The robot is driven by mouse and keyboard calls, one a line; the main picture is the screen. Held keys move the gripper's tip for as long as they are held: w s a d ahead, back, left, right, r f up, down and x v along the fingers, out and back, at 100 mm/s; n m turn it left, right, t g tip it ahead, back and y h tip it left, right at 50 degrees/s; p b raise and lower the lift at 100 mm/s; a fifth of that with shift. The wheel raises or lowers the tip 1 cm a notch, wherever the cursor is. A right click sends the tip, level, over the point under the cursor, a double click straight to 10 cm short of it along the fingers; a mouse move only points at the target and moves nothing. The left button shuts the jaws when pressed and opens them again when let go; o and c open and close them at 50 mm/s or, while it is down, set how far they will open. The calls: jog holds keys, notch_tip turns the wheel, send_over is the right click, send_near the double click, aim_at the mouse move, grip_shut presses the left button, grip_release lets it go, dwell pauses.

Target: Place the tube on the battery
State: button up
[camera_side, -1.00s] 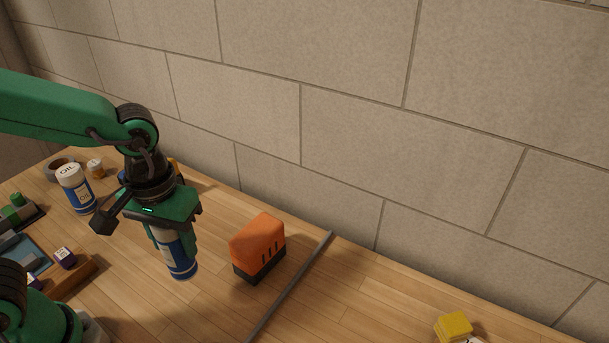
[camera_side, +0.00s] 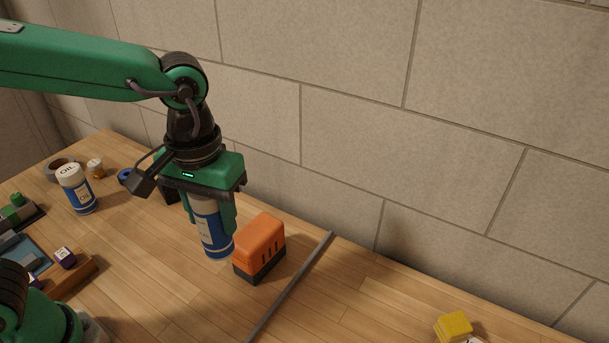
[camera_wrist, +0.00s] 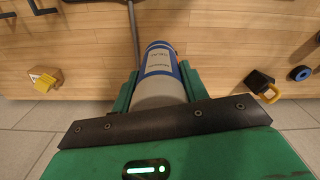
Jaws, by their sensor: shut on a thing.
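The tube (camera_side: 215,235), a blue, white and grey labelled cylinder, is upright in my gripper (camera_side: 212,215), whose green fingers are shut around its upper part. In the wrist view the tube (camera_wrist: 160,68) sits between the fingers (camera_wrist: 157,88). The battery (camera_side: 259,247), an orange block with a black base and dark slots, stands on the table just right of the tube in the side view. The tube's lower end looks level with the battery's side in the picture; its exact height above the table is hard to tell.
A yellow block (camera_side: 453,326) is at the lower right. The stone wall (camera_side: 350,120) rises behind.

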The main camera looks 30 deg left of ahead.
jog(key=w+d+r, duration=0.1)
jog(key=d+r, duration=0.4)
jog(key=w+a+f, duration=0.7)
jog(key=w, duration=0.3)
jog(key=shift+f+m, duration=0.2)
jog(key=shift+m, duration=0.2)
jog(key=shift+s+f, duration=0.1)
jog(key=shift+f, duration=1.9)
jog(key=shift+f, duration=0.1)
jog(key=o, duration=1.1)
jog(key=shift+o, duration=0.2)
